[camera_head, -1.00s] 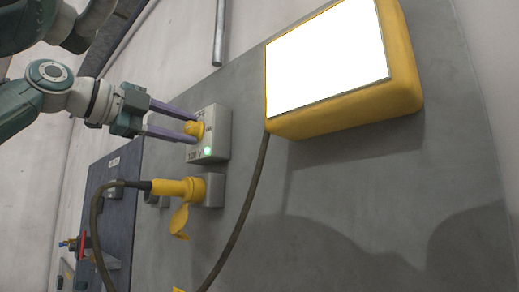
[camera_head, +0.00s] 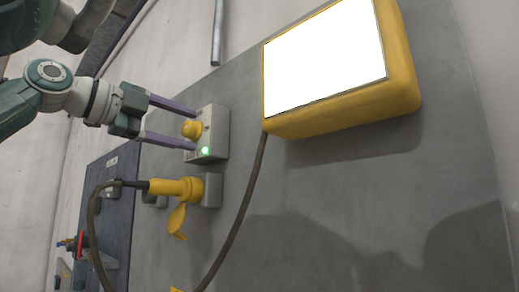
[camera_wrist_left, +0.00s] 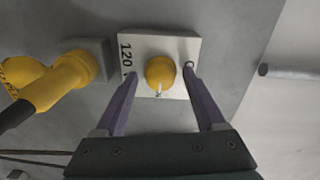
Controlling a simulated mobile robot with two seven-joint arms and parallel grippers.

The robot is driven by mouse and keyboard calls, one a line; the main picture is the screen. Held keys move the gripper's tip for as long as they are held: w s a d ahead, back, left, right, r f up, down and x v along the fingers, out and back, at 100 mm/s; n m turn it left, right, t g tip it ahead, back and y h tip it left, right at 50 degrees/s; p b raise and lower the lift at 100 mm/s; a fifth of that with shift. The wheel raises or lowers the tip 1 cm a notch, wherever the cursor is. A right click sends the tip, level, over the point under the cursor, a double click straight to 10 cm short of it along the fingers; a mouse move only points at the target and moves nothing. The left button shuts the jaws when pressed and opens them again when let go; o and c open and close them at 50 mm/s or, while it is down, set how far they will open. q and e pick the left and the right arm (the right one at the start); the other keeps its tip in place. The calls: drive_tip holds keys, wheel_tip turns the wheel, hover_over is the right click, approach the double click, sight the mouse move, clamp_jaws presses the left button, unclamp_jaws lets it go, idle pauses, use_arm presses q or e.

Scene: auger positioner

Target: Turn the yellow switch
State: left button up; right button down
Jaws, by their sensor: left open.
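The yellow switch (camera_head: 192,129) is a round knob on a light grey box (camera_head: 221,136) fixed to a grey panel. A green light (camera_head: 205,151) glows on the lower part of the box. In the left wrist view, the yellow switch (camera_wrist_left: 160,72) shows between the two purple fingers, with a "120 V" mark beside it. My left gripper (camera_head: 194,130) is open, its fingers apart on either side of the switch. In the left wrist view, gaps show between the switch and both fingers of the left gripper (camera_wrist_left: 161,78). My right gripper is not in view.
Below the switch box, a yellow plug (camera_head: 177,188) with a dark cable sits in a grey socket. A yellow-framed white screen (camera_head: 325,60) is on the panel to the right, with a cable hanging from it. A metal pipe (camera_head: 218,35) runs above.

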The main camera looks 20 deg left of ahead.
use_arm(q)
drive_tip(key=shift+s, duration=0.1)
drive_tip(key=shift+s+a+f+b, duration=0.2)
drive_tip(key=shift+s+b, duration=0.1)
drive_tip(key=shift+b, duration=0.15)
drive_tip(key=b+v, duration=0.5)
drive_tip(key=v, duration=0.4)
drive_tip(key=shift+r, duration=0.2)
